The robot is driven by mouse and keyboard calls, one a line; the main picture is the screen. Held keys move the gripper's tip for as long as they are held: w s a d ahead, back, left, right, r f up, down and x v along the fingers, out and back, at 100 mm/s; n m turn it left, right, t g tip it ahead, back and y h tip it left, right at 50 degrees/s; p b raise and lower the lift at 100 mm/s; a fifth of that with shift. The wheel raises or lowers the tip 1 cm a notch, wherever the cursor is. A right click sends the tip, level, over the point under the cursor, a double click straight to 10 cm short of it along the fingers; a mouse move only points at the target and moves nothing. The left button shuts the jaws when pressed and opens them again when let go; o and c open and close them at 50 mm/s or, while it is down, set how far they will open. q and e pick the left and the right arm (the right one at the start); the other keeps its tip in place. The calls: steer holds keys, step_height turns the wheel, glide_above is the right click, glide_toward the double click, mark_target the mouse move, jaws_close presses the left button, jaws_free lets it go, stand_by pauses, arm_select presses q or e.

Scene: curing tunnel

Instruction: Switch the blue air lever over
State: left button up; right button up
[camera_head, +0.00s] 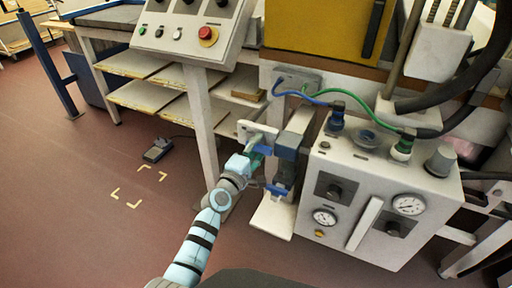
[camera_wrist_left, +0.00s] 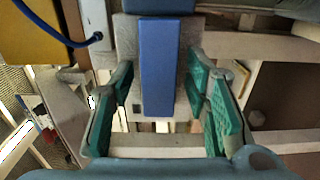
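The blue air lever (camera_wrist_left: 158,65) is a flat blue bar in the left wrist view. It lies in front of a grey metal body and between my left gripper's green-padded fingers, with gaps on both sides. In the head view a small blue part of it (camera_head: 263,150) shows beside the dark grey valve block (camera_head: 289,146). My left gripper (camera_head: 258,152) is at the lever; in the wrist view the gripper (camera_wrist_left: 165,100) is open around it. Whether the lever touches a finger in depth is unclear. My right gripper is not in view.
A white cabinet (camera_head: 350,185) with gauges, knobs and hose fittings stands right of the valve. Blue and green hoses (camera_head: 318,97) run above it. Floor at left is open, except a foot pedal (camera_head: 158,150).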

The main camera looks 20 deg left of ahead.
arm_select(q)
steer(key=shift+s, duration=0.1)
steer(key=s+a, duration=0.2)
steer(key=s, duration=0.9)
steer(key=shift+s, duration=0.35)
